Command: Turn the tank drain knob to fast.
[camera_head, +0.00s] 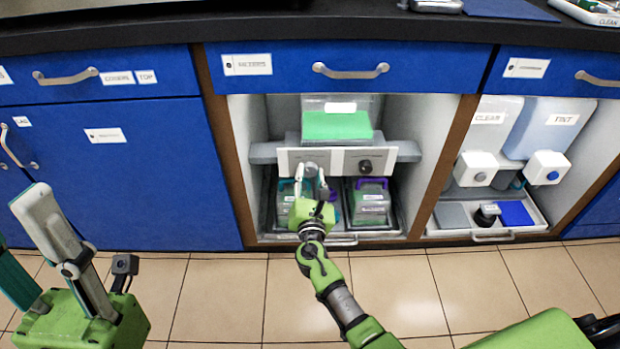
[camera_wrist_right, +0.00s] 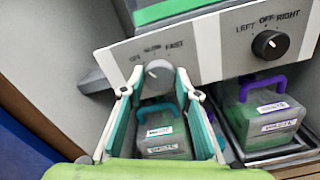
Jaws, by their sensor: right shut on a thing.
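The tank drain knob (camera_wrist_right: 158,72) is a grey round knob on the left part of a light panel (camera_wrist_right: 215,52). Above it are small labels; "FAST" reads at the right end, the others are blurred. I cannot make out which label the knob points to. My right gripper (camera_wrist_right: 157,88) is shut on this knob, one finger on each side. In the head view my right gripper (camera_head: 311,174) reaches up to the panel and mostly covers the knob. My left gripper (camera_head: 20,215) is open and empty at the lower left, far from the panel.
A black knob (camera_wrist_right: 270,44) marked left, off, right sits on the same panel. Below are two containers, one with a purple handle (camera_wrist_right: 262,115) and one with a teal handle (camera_wrist_right: 160,130). A green-filled tank (camera_head: 336,124) stands above. Cabinet walls flank the opening; the floor is clear.

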